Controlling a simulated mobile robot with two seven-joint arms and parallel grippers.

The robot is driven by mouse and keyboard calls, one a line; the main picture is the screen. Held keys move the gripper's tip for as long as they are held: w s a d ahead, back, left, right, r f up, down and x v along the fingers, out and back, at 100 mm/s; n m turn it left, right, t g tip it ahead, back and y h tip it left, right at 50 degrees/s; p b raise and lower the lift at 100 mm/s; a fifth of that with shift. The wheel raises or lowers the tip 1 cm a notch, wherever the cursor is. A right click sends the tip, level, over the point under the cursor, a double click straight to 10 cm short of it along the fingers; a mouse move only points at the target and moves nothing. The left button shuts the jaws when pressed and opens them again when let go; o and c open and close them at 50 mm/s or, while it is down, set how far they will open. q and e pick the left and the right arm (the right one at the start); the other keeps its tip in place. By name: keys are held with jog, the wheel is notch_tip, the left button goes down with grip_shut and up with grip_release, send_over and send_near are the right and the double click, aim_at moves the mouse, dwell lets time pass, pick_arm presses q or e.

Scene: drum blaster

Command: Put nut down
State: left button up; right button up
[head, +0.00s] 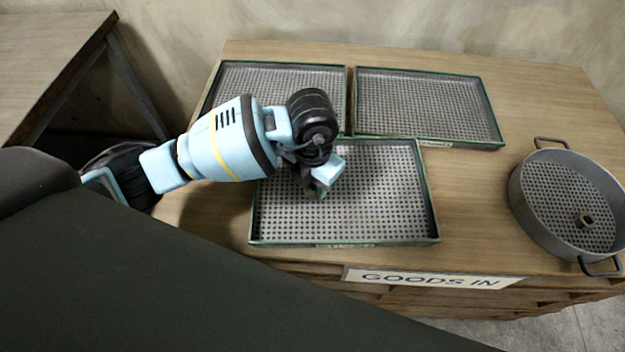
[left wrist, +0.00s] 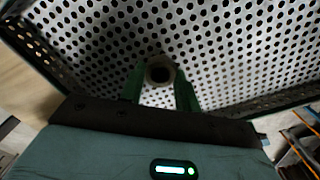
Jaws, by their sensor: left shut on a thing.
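My left gripper (head: 318,192) is over the front perforated tray (head: 395,205), in its left half. In the left wrist view the green fingers of the gripper (left wrist: 160,90) are shut on a nut (left wrist: 160,70), a dull metal ring with a dark hole. The perforated tray floor (left wrist: 235,50) lies just beyond the nut; I cannot tell whether the nut touches it. In the head view the wrist and fingers hide the nut. My right gripper is in neither view.
Two more perforated trays (head: 280,92) (head: 425,103) lie at the back of the wooden table (head: 475,190). A round metal basket (head: 530,200) with handles stands at the right, with a nut-like part (head: 584,221) inside. A "GOODS IN" label (head: 432,278) is on the front edge.

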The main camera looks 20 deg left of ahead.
aim_at(313, 187)
pick_arm(q)
jog(key=o, duration=1)
notch_tip(313, 187, up, 12)
jog(key=p, duration=0.1)
jog(key=shift+r, duration=0.15)
